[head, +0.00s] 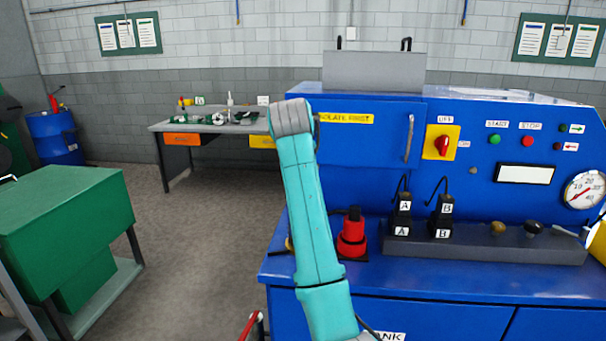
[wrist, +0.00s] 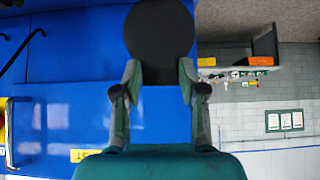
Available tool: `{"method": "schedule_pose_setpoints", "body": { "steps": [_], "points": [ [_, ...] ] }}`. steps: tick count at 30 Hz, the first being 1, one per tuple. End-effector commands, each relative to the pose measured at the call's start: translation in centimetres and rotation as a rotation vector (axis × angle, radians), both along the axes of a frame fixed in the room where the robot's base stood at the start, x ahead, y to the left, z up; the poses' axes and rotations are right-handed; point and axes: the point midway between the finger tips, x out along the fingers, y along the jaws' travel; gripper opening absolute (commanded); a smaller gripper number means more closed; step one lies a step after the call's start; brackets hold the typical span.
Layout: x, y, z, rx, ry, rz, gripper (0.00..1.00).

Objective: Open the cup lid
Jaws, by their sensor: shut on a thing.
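In the wrist view my gripper (wrist: 158,80) has one finger on each side of the narrow neck of a dark, flat, round piece that looks like the cup lid (wrist: 160,32). The gripper is shut on this neck, and the disc stands out beyond the fingertips. The cup itself I cannot make out. In the head view my arm hides the gripper and the lid. A red body with a black top (head: 352,236) stands on the blue bench just right of my arm.
The blue bench (head: 440,282) carries a dark rail (head: 480,246) with black pieces marked A and B. Behind it is a panel with a red switch (head: 441,143) and a gauge (head: 584,190). A green cabinet (head: 70,215) stands left. The floor between is clear.

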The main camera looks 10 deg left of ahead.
Motion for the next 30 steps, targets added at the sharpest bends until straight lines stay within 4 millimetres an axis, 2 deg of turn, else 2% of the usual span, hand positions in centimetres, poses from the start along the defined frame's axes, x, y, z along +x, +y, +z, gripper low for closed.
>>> {"method": "schedule_pose_setpoints", "body": {
  "steps": [7,8,9,11,22,26,30],
  "points": [
    [0.2,-0.1,0.5,0.002,-0.013,-0.001,0.0],
    [0.2,-0.2,0.5,0.002,-0.014,-0.001,0.44],
    [0.2,-0.2,0.4,0.002,-0.013,-0.001,0.54],
    [0.2,-0.1,0.4,0.002,-0.011,-0.001,0.67],
    [-0.1,0.0,0.4,0.001,-0.007,0.0,0.67],
    [-1.0,0.1,1.4,0.003,-0.008,0.0,0.67],
    [-2.7,0.1,3.3,0.004,-0.01,0.0,0.67]
  ]
}}
